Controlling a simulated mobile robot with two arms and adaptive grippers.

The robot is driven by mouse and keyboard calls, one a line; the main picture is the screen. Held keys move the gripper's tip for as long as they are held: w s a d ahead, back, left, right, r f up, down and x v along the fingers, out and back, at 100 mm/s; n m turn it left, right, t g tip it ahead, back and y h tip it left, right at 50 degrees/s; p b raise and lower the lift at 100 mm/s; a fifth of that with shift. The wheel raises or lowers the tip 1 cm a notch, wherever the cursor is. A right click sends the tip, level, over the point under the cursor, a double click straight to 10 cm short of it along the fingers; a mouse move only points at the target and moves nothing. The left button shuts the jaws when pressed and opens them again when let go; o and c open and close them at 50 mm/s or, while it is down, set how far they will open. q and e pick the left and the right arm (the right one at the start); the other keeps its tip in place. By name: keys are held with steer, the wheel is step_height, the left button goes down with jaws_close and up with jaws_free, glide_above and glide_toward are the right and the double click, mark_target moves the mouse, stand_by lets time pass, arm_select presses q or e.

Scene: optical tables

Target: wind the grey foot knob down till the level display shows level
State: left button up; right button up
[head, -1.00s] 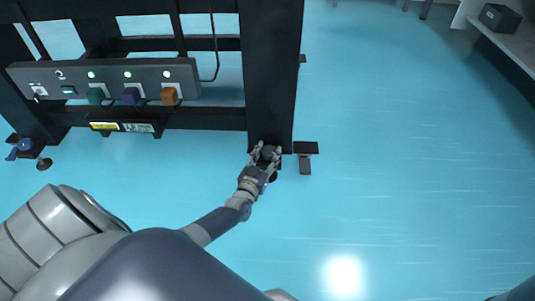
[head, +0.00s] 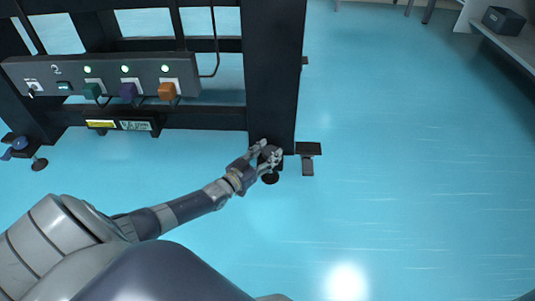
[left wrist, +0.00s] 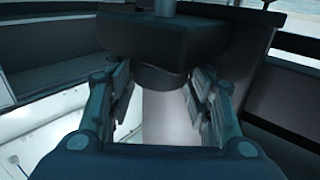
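The grey foot knob (left wrist: 160,78) looks dark and round in the left wrist view, under a wide dark block. In the head view it is mostly hidden by my left gripper (head: 268,153), at the bottom of the black table leg. My gripper's fingers stand on both sides of the knob, very close to it; whether they press on it I cannot tell. A dark round foot pad (head: 270,178) shows just below the gripper. A small pale display (head: 137,126) hangs under the table's lower rail; its text is too small to read. My right gripper is out of view.
A grey panel (head: 130,66) with green, purple and orange knobs is fixed to the black frame. A yellow label (head: 101,124) sits beside the display. A blue knob (head: 20,143) shows at the left foot. The blue floor (head: 410,170) is clear to the right.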

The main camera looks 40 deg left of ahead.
arm_select(q)
steer(key=shift+o, duration=1.2)
steer(key=s+a, duration=0.1)
steer(key=s, duration=1.1)
steer(key=shift+a, duration=0.3)
